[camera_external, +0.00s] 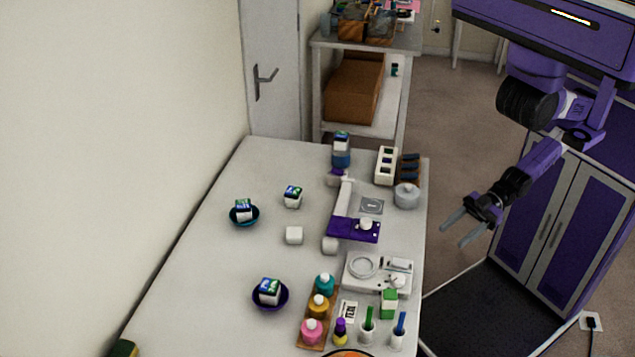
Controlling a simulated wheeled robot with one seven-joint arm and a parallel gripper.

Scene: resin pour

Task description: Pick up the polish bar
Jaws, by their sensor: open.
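I cannot tell for sure which object is the polish bar. Candidates in the external view are a plain white block (294,236) on the middle of the table and a white block with a blue-green label (293,197) behind it. A similar labelled block (243,210) sits in a teal bowl (246,222), and another (269,291) sits in a dark blue bowl (271,307). A green and white box (389,303) stands near the right edge. My gripper (453,236) is open and empty, off the table's right side, with its fingers pointing toward the table.
The white table (215,290) has free room on its left. A purple-based device (352,231), a white scale-like unit (378,273), a lidded grey pot (406,196) and several coloured bottles (319,306) crowd its right half. A shelf (368,115) stands beyond it.

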